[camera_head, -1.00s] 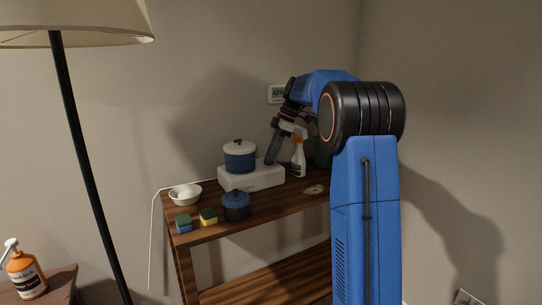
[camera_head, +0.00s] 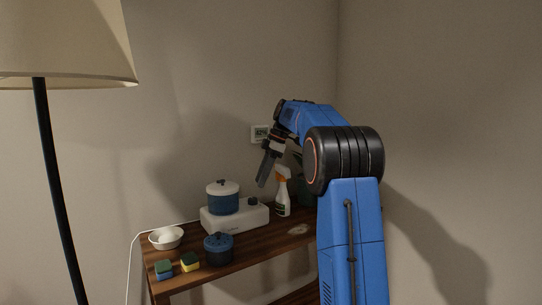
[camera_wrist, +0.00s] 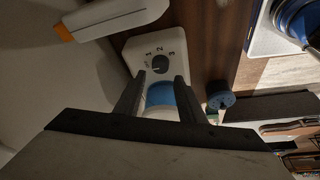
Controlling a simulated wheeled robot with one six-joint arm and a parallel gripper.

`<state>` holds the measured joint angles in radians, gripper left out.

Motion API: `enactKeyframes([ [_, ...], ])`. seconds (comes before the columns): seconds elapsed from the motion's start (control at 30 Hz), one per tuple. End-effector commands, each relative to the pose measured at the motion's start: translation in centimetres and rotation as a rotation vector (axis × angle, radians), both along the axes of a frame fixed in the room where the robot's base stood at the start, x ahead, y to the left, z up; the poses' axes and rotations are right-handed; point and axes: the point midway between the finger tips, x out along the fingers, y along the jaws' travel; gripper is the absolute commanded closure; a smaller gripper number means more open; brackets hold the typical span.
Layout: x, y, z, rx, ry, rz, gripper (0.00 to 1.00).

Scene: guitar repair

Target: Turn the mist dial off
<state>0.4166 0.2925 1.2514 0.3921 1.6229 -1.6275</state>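The white box (camera_head: 234,217) stands on the wooden shelf. Its dark round mist dial (camera_wrist: 160,64) shows in the wrist view, on the white top face, with the numbers 1, 2 and 3 around it. A small mark left of the 1 is too small to read. I cannot tell for sure which mark the dial points to. My gripper (camera_head: 262,183) is above the right end of the box, apart from it. In the wrist view my gripper (camera_wrist: 157,92) has its two fingers spread with nothing held. The dial lies beyond the fingertips.
A blue pot with a white lid (camera_head: 222,198) sits on the box. A spray bottle (camera_head: 282,192) stands to the right. A small dark-blue pot (camera_head: 218,249), sponges (camera_head: 189,262) and a white bowl (camera_head: 166,238) are around it.

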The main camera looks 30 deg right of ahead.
Motion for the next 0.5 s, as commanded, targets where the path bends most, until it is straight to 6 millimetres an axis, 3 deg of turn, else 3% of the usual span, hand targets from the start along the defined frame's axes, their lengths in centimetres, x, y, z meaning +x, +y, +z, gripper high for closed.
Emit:
enactKeyframes([
  [0.3, -0.7, -2.4, 5.8, -0.001, -0.003, 0.0, 0.64],
  [0.5, -1.1, -3.3, 8.3, -0.001, -0.002, -0.001, 0.64],
])
